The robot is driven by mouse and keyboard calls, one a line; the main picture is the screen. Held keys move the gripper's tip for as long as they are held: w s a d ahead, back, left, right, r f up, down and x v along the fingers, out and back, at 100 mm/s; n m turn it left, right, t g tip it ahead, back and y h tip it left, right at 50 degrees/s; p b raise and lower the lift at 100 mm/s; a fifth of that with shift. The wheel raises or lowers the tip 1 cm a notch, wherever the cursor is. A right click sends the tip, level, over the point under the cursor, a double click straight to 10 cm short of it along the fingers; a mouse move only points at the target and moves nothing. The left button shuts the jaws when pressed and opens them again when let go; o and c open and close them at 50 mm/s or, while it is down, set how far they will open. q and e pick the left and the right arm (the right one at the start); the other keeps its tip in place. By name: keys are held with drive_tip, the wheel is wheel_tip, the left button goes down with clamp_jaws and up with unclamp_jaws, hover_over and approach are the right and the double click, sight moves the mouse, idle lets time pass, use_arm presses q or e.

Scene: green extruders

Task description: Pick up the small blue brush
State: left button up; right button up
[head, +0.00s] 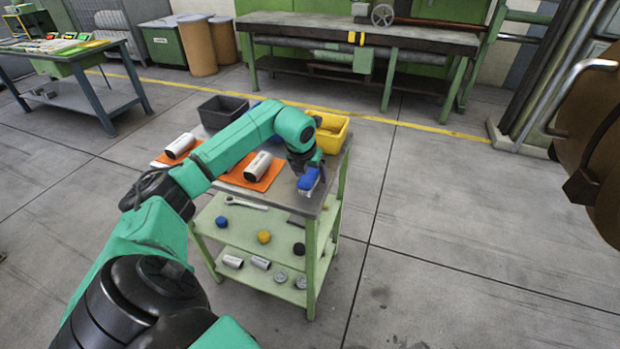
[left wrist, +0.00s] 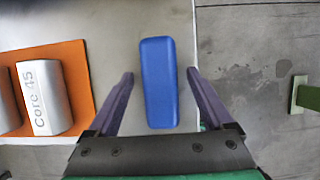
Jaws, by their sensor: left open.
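The small blue brush (head: 308,180) is at the right front part of the green cart's grey top (head: 283,200). In the left wrist view the brush (left wrist: 160,85) appears as a long blue block, its length running up the picture. My left gripper (left wrist: 160,74) is open, with one finger on each side of the brush and a visible gap on both sides. In the head view my left gripper (head: 306,172) is over the brush and partly hides it. How far the fingertips are above the cart top is hard to tell. My right gripper is not in view.
Metal cylinders (left wrist: 42,95) lie on orange mats left of the brush. A yellow bin (head: 333,136) and a black bin (head: 222,112) stand at the cart's back. The lower shelf (head: 225,232) holds a wrench and small parts. Floor right of the cart is clear.

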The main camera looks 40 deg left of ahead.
sight(310, 171)
use_arm(q)
clamp_jaws()
drive_tip(key=shift+r, duration=0.1)
wheel_tip(310, 171, up, 20)
drive_tip(key=shift+r, duration=0.2)
